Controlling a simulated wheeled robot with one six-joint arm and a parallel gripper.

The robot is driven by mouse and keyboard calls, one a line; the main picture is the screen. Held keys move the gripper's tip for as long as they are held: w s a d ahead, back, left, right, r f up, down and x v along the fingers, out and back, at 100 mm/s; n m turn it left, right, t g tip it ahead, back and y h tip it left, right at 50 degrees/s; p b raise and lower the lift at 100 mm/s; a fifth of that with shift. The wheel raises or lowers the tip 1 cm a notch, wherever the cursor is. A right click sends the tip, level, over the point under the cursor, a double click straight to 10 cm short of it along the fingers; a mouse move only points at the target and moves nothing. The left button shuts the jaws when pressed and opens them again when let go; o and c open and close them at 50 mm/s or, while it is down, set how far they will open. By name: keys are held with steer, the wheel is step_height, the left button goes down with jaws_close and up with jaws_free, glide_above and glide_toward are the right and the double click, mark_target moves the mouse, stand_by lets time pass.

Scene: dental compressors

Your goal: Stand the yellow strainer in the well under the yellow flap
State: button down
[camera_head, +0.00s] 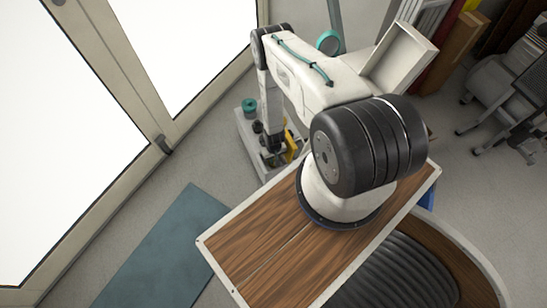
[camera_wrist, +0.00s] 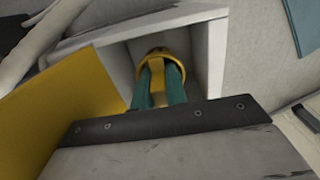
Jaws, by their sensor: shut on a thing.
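In the wrist view, my gripper (camera_wrist: 160,88) has two teal fingers shut on the yellow strainer (camera_wrist: 157,54), whose rounded rim shows beyond the fingertips. The fingers hide much of the strainer. It is within the outline of the pale, square-walled well (camera_wrist: 213,50); I cannot tell whether it touches the floor. The yellow flap (camera_wrist: 72,92) stands open at the left of the well. In the head view a small yellow piece (camera_head: 291,149), probably the flap, shows beside my wrist; the strainer is hidden there.
In the head view a grey unit (camera_head: 247,140) with a teal-topped part (camera_head: 250,105) stands on the floor below my wrist. A glazed door (camera_head: 70,130) is at the left, a blue-grey mat (camera_head: 165,250) lies in front, and an office chair (camera_head: 505,100) is far right.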

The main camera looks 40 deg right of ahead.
steer(key=shift+f, duration=0.15)
steer(key=shift+f, duration=1.85)
steer(key=c, duration=1.3)
jaws_free()
steer(key=c, duration=0.4)
steer(key=shift+d, duration=0.1)
steer(key=shift+r, duration=4)
